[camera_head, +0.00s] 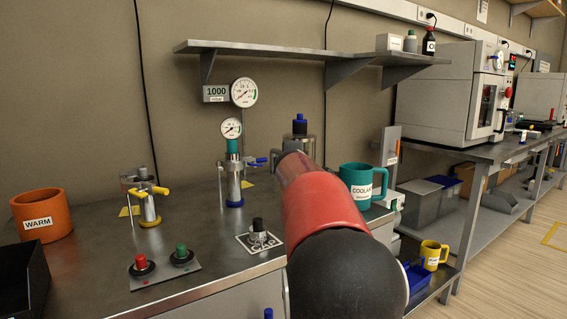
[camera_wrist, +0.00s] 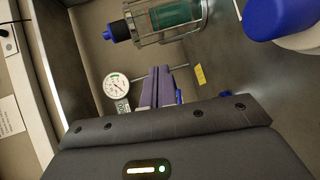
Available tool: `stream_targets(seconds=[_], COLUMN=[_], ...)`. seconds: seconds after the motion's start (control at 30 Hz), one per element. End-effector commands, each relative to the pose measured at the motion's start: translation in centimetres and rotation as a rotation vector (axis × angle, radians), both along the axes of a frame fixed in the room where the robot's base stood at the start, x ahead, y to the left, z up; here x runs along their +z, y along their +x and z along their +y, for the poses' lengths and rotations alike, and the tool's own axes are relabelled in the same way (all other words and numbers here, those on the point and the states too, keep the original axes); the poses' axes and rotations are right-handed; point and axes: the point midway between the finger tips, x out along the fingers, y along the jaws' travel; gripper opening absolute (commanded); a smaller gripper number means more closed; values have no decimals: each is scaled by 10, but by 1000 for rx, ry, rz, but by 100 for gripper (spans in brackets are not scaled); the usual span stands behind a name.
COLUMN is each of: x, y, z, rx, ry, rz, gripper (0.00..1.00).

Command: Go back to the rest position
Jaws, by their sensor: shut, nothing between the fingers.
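My gripper (camera_wrist: 159,72) shows in the wrist view as two purple fingers, shut together with nothing between them. It is in front of the wall and metal bench surface, apart from the things around it. In the head view my red and black arm reaches over the bench's front right part and hides my gripper. A white round gauge (camera_wrist: 117,87) shows left of the fingers in the wrist view. A glass cylinder with green inside (camera_wrist: 175,14) shows above them.
On the bench are an orange WARM pot (camera_head: 40,215), a yellow-handled valve (camera_head: 148,204), a gauge-topped cylinder (camera_head: 233,180), red and green buttons (camera_head: 163,267), a black knob (camera_head: 258,237) and a teal COOLANT mug (camera_head: 361,186) close beside my arm. A shelf (camera_head: 300,51) hangs above.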

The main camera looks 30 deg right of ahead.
Motion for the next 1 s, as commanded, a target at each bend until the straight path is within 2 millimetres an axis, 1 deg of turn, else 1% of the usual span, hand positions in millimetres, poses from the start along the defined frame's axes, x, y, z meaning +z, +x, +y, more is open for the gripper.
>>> stream_targets(seconds=[0.1, 0.3, 0.37, 0.47, 0.57, 0.6, 0.67, 0.7, 0.77, 0.8, 0.87, 0.9, 1.0], x=[1, 1, 0, -9, -30, -43, -63, -78, -99, -114, -136, -151, -183], y=[-6, -9, -17, -42, -85, -106, -136, -156, -187, -207, -238, -258, -301], z=[0, 3, 10, 36, 79, 99, 128, 147, 173, 191, 215, 230, 261], rx=[0, -3, -9, -38, -87, -110, -147, -173, -212, -239, -281, -310, -379], ry=[0, 15, 54, 199, 425, 527, 669, 756, 878, 954, 1057, 1118, 1242], rz=[0, -2, -11, -30, -38, -33, -18, -2, 27, 50, 88, 115, 183], gripper=[0, 0, 0, 0, 0, 0, 0, 0, 0, 0, 0, 0, 0])
